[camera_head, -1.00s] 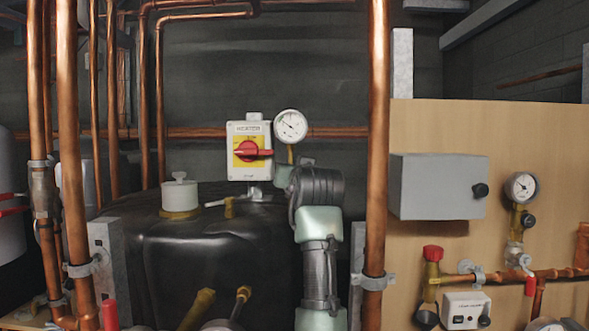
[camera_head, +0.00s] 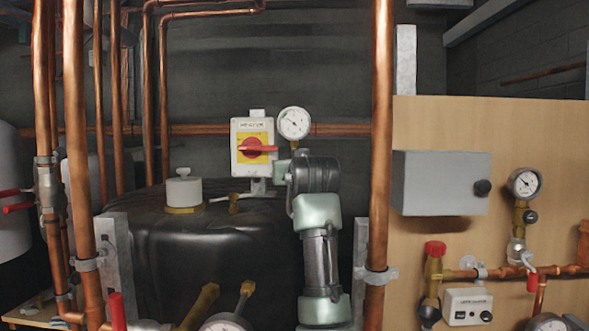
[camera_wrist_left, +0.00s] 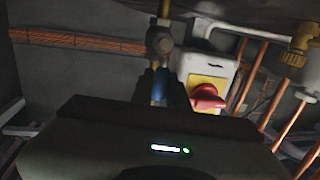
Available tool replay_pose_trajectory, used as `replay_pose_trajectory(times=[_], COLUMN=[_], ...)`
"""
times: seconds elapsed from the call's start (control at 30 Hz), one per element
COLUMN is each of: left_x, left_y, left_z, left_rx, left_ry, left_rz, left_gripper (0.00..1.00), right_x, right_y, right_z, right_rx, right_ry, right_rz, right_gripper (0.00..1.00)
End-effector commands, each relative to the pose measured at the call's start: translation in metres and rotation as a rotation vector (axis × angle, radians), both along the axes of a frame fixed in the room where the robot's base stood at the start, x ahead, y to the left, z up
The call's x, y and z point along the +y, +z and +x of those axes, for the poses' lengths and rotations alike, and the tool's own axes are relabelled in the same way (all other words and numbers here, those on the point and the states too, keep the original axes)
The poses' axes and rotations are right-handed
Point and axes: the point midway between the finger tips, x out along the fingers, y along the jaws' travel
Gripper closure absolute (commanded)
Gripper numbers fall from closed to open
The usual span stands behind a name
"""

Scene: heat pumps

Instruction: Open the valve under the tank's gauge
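The tank's gauge (camera_head: 294,123) is a round white dial above the black tank (camera_head: 215,255). A short brass stem (camera_head: 294,145) shows below the dial; my arm hides most of the valve there. My left gripper (camera_head: 284,172) is just below the gauge, partly hidden by its own wrist. There the brass and grey valve body (camera_wrist_left: 160,40) is just beyond the dark fingertips of my left gripper (camera_wrist_left: 160,88). A blue handle (camera_wrist_left: 159,84) lies between the fingers; whether they press on it is unclear. My right gripper is not in view.
A white and yellow heater switch box (camera_head: 252,148) with a red knob is close to the left of my gripper. A thick vertical copper pipe (camera_head: 381,130) stands right of my arm. A grey box (camera_head: 440,183) and other gauges are on the wooden panel (camera_head: 520,125).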

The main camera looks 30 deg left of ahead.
Motion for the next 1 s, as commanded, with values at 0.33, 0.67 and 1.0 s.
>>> replay_pose_trajectory(times=[0.33, 0.67, 1.0], left_x=[0.0, -0.025, -0.051], left_y=[0.0, -0.004, 0.002], left_z=[0.0, -0.026, -0.056], left_rx=[0.0, -0.004, -0.001], left_ry=[0.0, -0.002, -0.001], left_rz=[0.0, 0.0, -0.001], left_gripper=[0.63, 0.63, 0.63], right_x=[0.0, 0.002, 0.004], right_y=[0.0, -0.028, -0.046], right_z=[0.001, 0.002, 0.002], right_rx=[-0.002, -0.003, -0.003], right_ry=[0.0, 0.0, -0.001], right_rz=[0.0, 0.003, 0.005], right_gripper=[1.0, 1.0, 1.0])
